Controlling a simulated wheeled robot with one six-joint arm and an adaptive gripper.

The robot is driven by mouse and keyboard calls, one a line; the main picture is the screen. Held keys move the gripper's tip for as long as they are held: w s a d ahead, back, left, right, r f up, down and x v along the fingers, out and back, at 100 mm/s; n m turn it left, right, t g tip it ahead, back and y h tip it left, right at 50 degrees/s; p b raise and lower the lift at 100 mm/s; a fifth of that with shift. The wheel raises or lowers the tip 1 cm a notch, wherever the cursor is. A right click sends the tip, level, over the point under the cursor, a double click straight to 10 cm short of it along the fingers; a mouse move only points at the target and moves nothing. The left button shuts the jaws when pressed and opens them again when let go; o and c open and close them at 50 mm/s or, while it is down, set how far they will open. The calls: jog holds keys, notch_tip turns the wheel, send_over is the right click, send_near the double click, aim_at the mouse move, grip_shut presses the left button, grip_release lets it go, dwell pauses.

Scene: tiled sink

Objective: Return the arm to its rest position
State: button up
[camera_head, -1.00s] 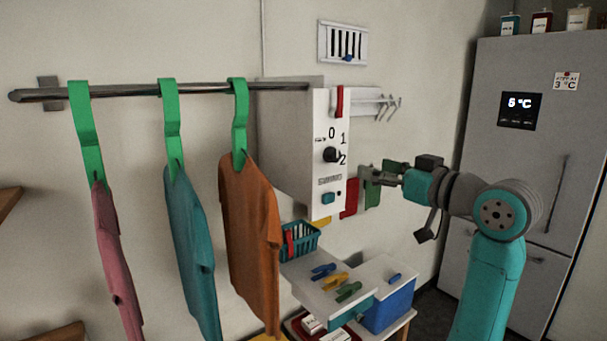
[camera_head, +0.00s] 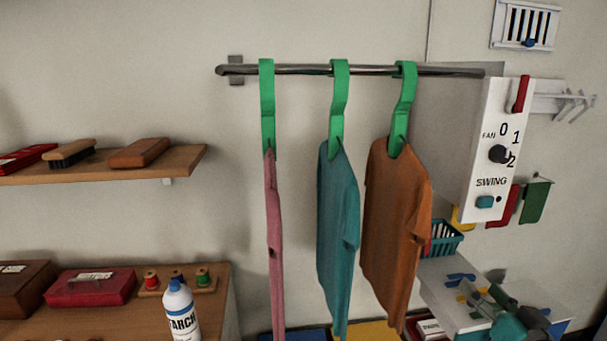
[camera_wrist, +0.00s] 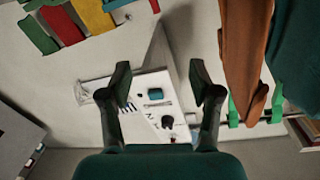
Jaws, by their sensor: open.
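My gripper (camera_wrist: 162,84) is open and empty in the wrist view, its two dark fingers spread apart. The white control box (camera_wrist: 152,108) appears upside down beyond and between the fingers, apart from them as far as I can tell. In the head view the same control box (camera_head: 490,160) has a fan knob, a teal swing button and a red lever at its top. Teal and grey parts of my arm (camera_head: 512,322) show low at the right edge region, in front of the white surface with pegs; the fingers are hard to make out there.
A metal rail (camera_head: 300,70) carries a pink shirt (camera_head: 274,240), a teal shirt (camera_head: 338,225) and an orange shirt (camera_head: 392,230) on green hangers. A teal basket (camera_head: 444,240) is below the box. A wooden shelf (camera_head: 110,170) and a bottle (camera_head: 180,312) are at the left.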

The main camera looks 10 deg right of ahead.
jog(key=s+a+f+g, duration=0.1)
jog(key=s+a+f, duration=0.35)
jog(key=f, duration=0.25)
jog(key=s+a+f+m+h, duration=0.1)
jog(key=s+a+f, duration=0.2)
jog(key=s+f, duration=0.3)
jog(key=s+a+f+g, duration=0.1)
jog(key=s+a+f, duration=0.3)
jog(key=f, duration=0.4)
jog(key=s+a+f+n+y, duration=0.1)
jog(key=s+a, duration=0.3)
jog(key=s, duration=0.9)
jog(key=s+a+f+n+g+y, duration=0.1)
jog(key=s+a+n, duration=0.2)
jog(key=s, duration=0.9)
jog(key=shift+s+a+n, duration=0.35)
jog(key=shift+a+n, duration=0.05)
jog(key=shift+a, duration=0.5)
